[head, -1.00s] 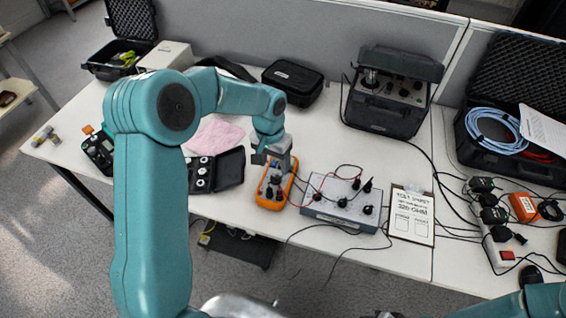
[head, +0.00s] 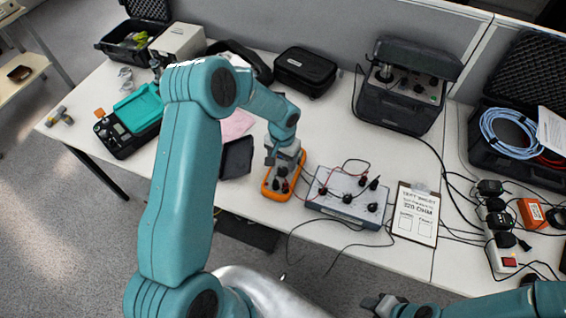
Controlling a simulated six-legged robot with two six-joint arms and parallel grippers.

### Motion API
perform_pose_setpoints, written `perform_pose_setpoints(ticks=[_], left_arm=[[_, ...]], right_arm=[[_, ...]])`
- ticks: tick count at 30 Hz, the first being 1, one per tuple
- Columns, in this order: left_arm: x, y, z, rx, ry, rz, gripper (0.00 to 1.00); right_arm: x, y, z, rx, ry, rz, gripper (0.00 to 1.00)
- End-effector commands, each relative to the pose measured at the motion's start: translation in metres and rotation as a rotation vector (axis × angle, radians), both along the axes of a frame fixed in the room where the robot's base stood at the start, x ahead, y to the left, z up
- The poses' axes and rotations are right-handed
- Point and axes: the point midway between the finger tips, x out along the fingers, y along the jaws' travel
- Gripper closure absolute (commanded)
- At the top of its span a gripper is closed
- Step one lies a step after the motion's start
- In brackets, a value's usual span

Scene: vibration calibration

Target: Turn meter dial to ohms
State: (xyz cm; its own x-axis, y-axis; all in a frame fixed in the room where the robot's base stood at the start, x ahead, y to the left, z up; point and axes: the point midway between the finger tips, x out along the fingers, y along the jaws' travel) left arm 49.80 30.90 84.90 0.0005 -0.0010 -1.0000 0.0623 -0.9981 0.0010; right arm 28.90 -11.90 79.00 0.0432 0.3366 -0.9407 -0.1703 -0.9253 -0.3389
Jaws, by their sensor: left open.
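The orange meter (head: 278,186) lies on the white table left of the grey box with knobs (head: 347,195). My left gripper (head: 279,163) is over the upper part of the meter, with its jaws open. It hides the meter's display and most of its face, so I cannot tell where the dial points or whether the fingers touch it. Dark plugs with leads show at the meter's lower end. My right gripper (head: 381,305) shows at the bottom edge, away from the meter; its jaw state is unclear.
A clipboard with a test sheet (head: 414,215) lies right of the grey box. Red and black leads run around the box and over the front edge. A power strip (head: 499,236) is at the right. A black case (head: 305,72) stands behind the meter.

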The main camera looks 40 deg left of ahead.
Motion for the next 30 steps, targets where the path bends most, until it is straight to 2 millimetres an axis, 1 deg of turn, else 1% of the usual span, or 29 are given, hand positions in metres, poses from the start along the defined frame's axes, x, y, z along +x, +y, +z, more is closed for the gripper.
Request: perform_pose_setpoints(ticks=[1, 3, 6, 10, 17, 18, 20, 21, 23, 30], left_arm=[[-0.001, 0.0, -0.009, -0.001, 0.004, 0.0, 0.37], [0.001, 0.0, -0.02, -0.001, 0.002, -0.001, 0.37], [0.002, 0.0, -0.031, 0.0, 0.001, 0.0, 0.37], [0.003, 0.0, -0.039, 0.0, -0.001, 0.0, 0.37], [0.004, 0.001, -0.04, 0.0, -0.002, -0.001, 0.37], [0.004, 0.001, -0.04, 0.0, -0.002, -0.001, 0.4], [0.004, 0.001, -0.04, 0.0, -0.001, -0.001, 0.6], [0.004, 0.001, -0.04, 0.0, -0.001, -0.001, 0.73], [0.004, 0.001, -0.04, 0.0, -0.001, -0.001, 0.92], [0.004, 0.001, -0.04, 0.0, -0.003, -0.013, 0.93]], right_arm=[[0.0, 0.0, 0.004, 0.0, 0.0, 0.0, 0.57], [0.0, 0.0, 0.006, 0.0, 0.0, 0.0, 0.57], [0.0, 0.0, 0.007, 0.0, 0.0, 0.0, 0.57], [0.0, 0.0, 0.008, 0.0, 0.0, 0.0, 0.57], [0.0, 0.0, 0.008, 0.0, 0.0, 0.0, 0.57], [0.0, 0.0, 0.008, 0.0, 0.0, 0.0, 0.57], [0.0, 0.0, 0.008, 0.0, 0.0, 0.0, 0.57], [0.0, 0.0, 0.008, 0.0, 0.0, 0.0, 0.57], [0.0, 0.0, 0.008, 0.0, 0.0, 0.0, 0.57], [0.0, 0.0, 0.006, 0.0, 0.0, 0.0, 0.57]])
